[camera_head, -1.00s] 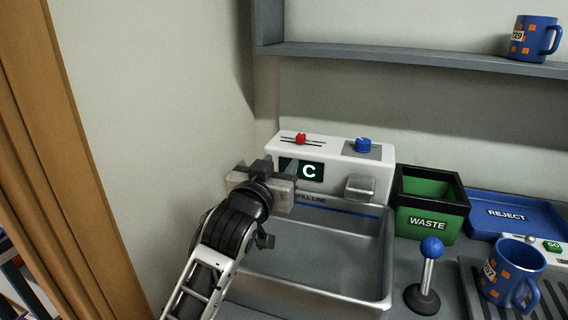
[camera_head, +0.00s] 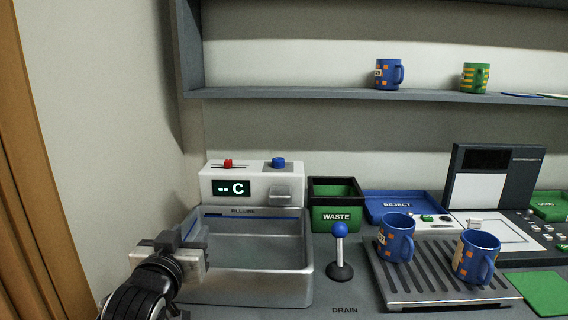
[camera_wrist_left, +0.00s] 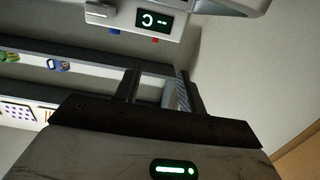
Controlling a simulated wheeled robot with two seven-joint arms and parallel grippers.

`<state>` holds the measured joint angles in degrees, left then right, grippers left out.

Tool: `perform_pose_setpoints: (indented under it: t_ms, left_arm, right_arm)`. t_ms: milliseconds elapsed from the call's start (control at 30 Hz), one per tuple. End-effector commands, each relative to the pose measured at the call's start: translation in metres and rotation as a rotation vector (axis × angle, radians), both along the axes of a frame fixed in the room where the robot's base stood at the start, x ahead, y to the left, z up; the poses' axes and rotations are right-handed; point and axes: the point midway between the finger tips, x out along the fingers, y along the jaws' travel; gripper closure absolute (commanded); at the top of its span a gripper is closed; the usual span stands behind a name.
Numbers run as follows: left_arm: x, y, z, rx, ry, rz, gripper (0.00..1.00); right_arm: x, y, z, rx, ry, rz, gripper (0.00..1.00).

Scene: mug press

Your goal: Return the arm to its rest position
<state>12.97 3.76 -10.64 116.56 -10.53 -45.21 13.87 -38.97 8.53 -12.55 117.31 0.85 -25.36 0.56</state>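My left gripper (camera_head: 187,243) is over the left edge of the metal basin (camera_head: 306,276) in the head view. In the left wrist view its two fingers (camera_wrist_left: 155,82) stand apart with nothing between them, so it is open and empty. The white dispenser (camera_head: 252,186), with a dark display reading "-- C", a red slider and a blue knob, stands behind the basin. It also shows upside down in the left wrist view (camera_wrist_left: 128,18). My right gripper is not in view.
A blue-topped lever (camera_head: 340,255) and a green waste bin (camera_head: 337,214) stand right of the basin. Two blue mugs (camera_head: 396,238) (camera_head: 476,257) stand on a slotted drain tray (camera_head: 420,298). A blue reject tray (camera_head: 400,204) lies behind. The shelf (camera_head: 290,96) above holds a blue mug and a green mug.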

Motion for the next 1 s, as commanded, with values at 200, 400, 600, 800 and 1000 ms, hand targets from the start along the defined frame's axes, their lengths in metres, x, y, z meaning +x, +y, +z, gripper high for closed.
perform_pose_setpoints:
  t_ms: [200, 400, 600, 800, 1000]
  left_arm:
    - [-0.031, 0.006, -0.053, 0.015, 0.168, 0.009, 0.60]
    - [-0.078, 0.013, -0.110, 0.038, 0.377, 0.010, 0.60]
    - [-0.157, 0.020, -0.174, 0.074, 0.666, -0.010, 0.60]
    - [-0.229, 0.023, -0.210, 0.103, 0.899, -0.042, 0.60]
    - [-0.288, 0.026, -0.227, 0.127, 1.078, -0.078, 0.60]
  right_arm:
    - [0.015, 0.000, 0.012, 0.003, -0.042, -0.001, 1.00]
    - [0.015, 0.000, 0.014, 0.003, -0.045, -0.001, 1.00]
    - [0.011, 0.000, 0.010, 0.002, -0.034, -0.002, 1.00]
    - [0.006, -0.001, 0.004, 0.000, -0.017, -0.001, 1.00]
    - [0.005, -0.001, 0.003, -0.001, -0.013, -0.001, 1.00]
